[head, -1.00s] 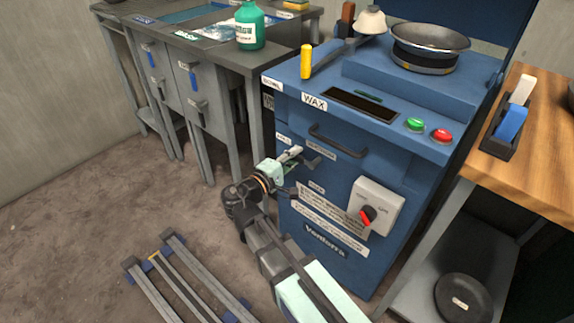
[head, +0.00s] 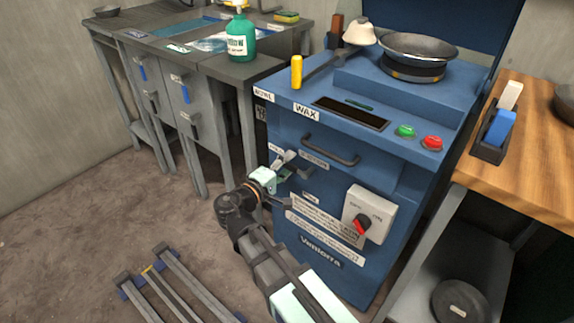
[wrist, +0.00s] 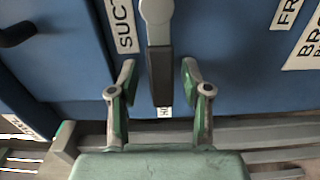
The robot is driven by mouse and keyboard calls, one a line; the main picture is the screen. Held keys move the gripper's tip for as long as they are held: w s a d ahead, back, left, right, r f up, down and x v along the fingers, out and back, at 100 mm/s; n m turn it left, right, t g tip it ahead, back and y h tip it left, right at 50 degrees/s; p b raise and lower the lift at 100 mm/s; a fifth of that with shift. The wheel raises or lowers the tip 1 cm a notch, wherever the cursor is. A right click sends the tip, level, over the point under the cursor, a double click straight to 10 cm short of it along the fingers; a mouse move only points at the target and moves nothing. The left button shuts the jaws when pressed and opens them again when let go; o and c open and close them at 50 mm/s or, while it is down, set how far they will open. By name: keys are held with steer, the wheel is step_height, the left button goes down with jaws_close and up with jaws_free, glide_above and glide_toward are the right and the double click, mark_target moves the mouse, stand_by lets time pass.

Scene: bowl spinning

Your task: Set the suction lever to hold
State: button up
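The suction lever (wrist: 160,72) has a pale metal arm and a dark grip. In the wrist view it points down between my fingers, beside a white label (wrist: 123,24) reading "SUCT", the rest cut off. Another small label (wrist: 164,112) at the lever's lower end shows only an "H". My gripper (wrist: 158,82) is open, with one finger on each side of the dark grip and a visible gap on both sides. In the head view my gripper (head: 286,163) is at the front of the blue machine (head: 330,265) and largely hides the lever.
A dark drawer handle (head: 331,150) sticks out above my gripper. A switch box with a red knob (head: 362,224) is to the right. Green (head: 406,131) and red (head: 431,143) buttons are on top. A grey bench (head: 215,65) stands left, a wooden table (head: 535,150) right.

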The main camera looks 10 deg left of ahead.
steer(key=v, duration=1.2)
stand_by(0.4)
